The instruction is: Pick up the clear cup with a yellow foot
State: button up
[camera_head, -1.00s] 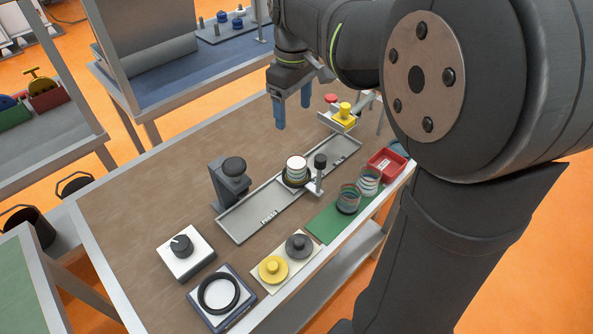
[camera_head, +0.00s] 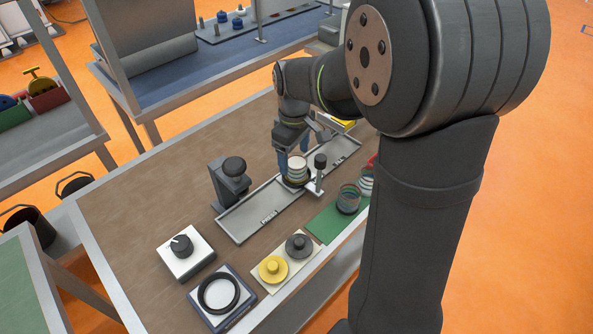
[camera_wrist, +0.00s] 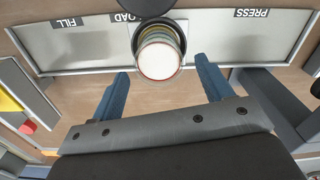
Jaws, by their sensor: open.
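A ringed cup (camera_head: 297,168) with a white top stands in a dark round holder on the grey tray (camera_head: 247,217). In the wrist view the same cup (camera_wrist: 160,57) shows a pale round face with yellowish and greenish bands. I cannot make out a yellow foot on it.
A black-topped post (camera_head: 320,163) stands beside the tray cup. A dark press-like stand (camera_head: 231,182) is left of the tray. Yellow (camera_head: 272,268) and grey (camera_head: 299,245) knobbed discs lie at the front.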

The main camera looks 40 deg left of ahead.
aim_at(295, 164)
jog(key=shift+d+f, duration=0.1)
jog(key=shift+f, duration=1.8)
jog(key=c, duration=1.1)
